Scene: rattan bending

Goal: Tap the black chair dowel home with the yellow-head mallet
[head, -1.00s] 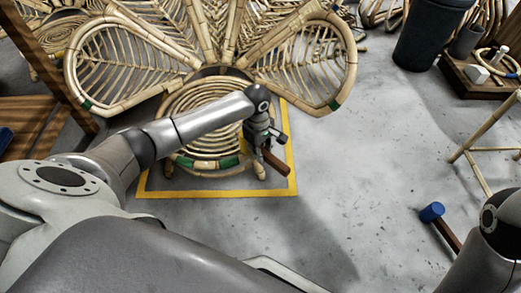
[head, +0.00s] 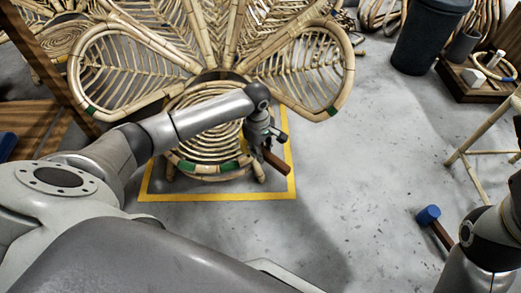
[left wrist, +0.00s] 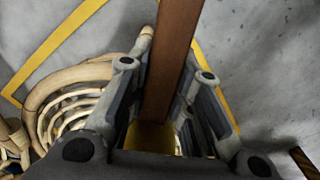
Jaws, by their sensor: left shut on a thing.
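My left gripper (head: 262,146) reaches over the front right of the rattan chair. It is shut on the mallet, whose brown wooden handle (head: 276,162) sticks out toward the lower right. In the left wrist view the handle (left wrist: 172,60) rises between the fingers, and part of the yellow head (left wrist: 150,138) shows low between them. The rattan chair (head: 207,166) has a round coiled seat and a petal-shaped back. I cannot make out the black dowel in either view. My right gripper is out of view; only part of the right arm shows at the lower right.
A yellow floor outline (head: 215,196) surrounds the chair. A blue-head mallet (head: 429,214) lies on the floor near my right arm. A rattan frame (head: 470,160), a dark bin (head: 428,38) and a wooden tray (head: 480,86) stand at the right. The floor between is clear.

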